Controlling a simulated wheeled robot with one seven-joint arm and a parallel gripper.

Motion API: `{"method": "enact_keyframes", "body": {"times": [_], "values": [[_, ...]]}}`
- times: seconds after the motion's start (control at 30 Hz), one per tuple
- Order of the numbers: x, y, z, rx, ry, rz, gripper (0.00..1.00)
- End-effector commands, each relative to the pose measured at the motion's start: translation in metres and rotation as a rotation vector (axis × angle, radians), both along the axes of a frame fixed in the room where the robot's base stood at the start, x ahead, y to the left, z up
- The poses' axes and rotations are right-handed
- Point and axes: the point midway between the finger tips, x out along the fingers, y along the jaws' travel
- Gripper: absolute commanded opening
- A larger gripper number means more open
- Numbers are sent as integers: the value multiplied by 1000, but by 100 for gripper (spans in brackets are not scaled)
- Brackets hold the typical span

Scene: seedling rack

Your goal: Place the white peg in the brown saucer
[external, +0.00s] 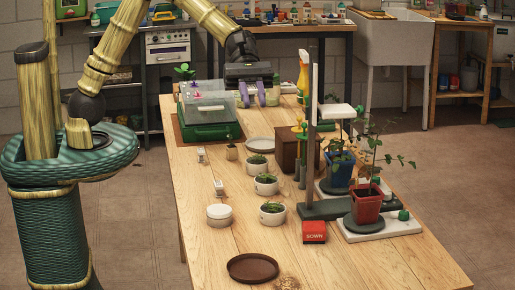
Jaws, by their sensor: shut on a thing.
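The brown saucer (252,268) lies flat and empty at the near end of the wooden table. My gripper (262,97) is over the far end of the table, beside the clear-lidded green propagator box. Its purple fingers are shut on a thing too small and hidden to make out. I cannot clearly pick out the white peg. Two small white pieces, one farther back (201,155) and one nearer (218,187), stand on the left of the table; I cannot tell what they are.
The green propagator box (211,131) is at the far left. Several white pots of seedlings (266,185) and a white round container (220,215) stand mid-table. A tall grey post (313,110), potted plants (367,205) and a red box (314,232) stand to the right. Bare wood surrounds the saucer.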

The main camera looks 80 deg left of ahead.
Motion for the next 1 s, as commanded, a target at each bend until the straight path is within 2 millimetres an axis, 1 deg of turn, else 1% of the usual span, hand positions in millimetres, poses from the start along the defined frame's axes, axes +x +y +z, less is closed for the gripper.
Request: {"method": "enact_keyframes", "body": {"times": [0.03, 0.27, 0.5, 0.67, 1.0], "values": [[4, -7, -8, -1, 4, 17, 0], [21, -38, -18, -2, 3, 121, 0], [48, -72, -24, -5, 4, 296, 0], [58, -86, -21, -4, 5, 388, 0], [65, -105, -17, -3, 4, 488, 0]]}}
